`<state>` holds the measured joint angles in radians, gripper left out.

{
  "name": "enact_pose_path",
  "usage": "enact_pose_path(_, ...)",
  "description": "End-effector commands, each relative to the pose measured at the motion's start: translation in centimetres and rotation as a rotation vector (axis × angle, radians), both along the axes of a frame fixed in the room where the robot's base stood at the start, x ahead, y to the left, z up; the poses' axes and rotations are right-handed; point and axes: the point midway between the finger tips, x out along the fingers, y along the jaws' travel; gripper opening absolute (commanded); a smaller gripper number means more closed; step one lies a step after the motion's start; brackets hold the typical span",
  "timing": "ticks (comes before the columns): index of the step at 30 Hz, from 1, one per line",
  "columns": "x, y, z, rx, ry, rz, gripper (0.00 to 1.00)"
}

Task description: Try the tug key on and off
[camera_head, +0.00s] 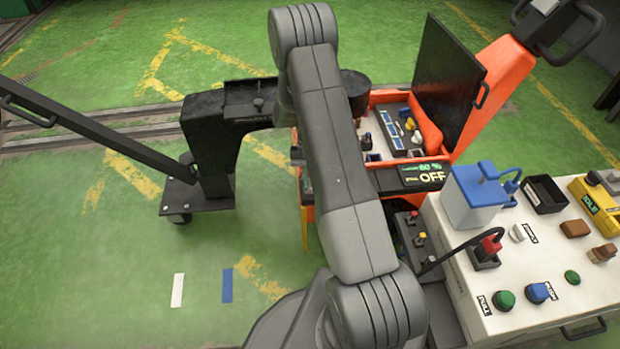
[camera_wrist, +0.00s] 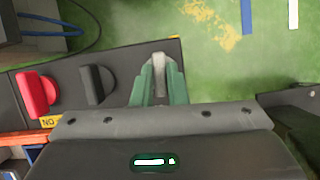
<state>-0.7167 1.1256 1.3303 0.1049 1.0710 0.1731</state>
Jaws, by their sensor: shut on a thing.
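My gripper (camera_wrist: 159,88) shows in the wrist view, its two green fingers closed on a pale grey piece (camera_wrist: 158,62) that looks like the key. The piece sticks up between the fingertips over a dark panel (camera_wrist: 117,72); whether it is seated in the panel cannot be told. In the head view my arm hides the gripper and the key. The orange tug (camera_head: 511,72) stands behind my arm. Its display (camera_head: 424,174) reads "60 %" and "OFF".
A red knob (camera_wrist: 37,94) and a black knob (camera_wrist: 97,85) stand left of my fingers. A white cart (camera_head: 540,290) with buttons, a blue-lidded box (camera_head: 474,205) and a yellow box (camera_head: 597,204) is at right. A black tow frame (camera_head: 206,150) is at left. Green floor lies open at front left.

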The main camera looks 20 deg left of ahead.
Motion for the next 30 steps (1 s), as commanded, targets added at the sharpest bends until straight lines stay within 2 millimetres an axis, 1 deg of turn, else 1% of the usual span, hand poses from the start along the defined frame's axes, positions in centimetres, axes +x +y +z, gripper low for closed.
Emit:
enact_pose_path(9, -0.01, 0.09, 0.03, 0.001, -0.002, 0.083, 0.00)
enact_pose_path(22, 0.00, 0.08, 0.02, 0.001, -0.002, 0.092, 0.00)
enact_pose_path(23, 0.00, 0.08, 0.02, 0.001, -0.002, 0.092, 0.17)
enact_pose_path(25, 0.00, 0.08, 0.02, 0.001, -0.002, 0.092, 0.30)
enact_pose_path(26, 0.00, 0.08, 0.02, 0.001, -0.002, 0.092, 0.35)
enact_pose_path(30, 0.00, 0.07, 0.01, 0.000, -0.001, 0.091, 0.35)
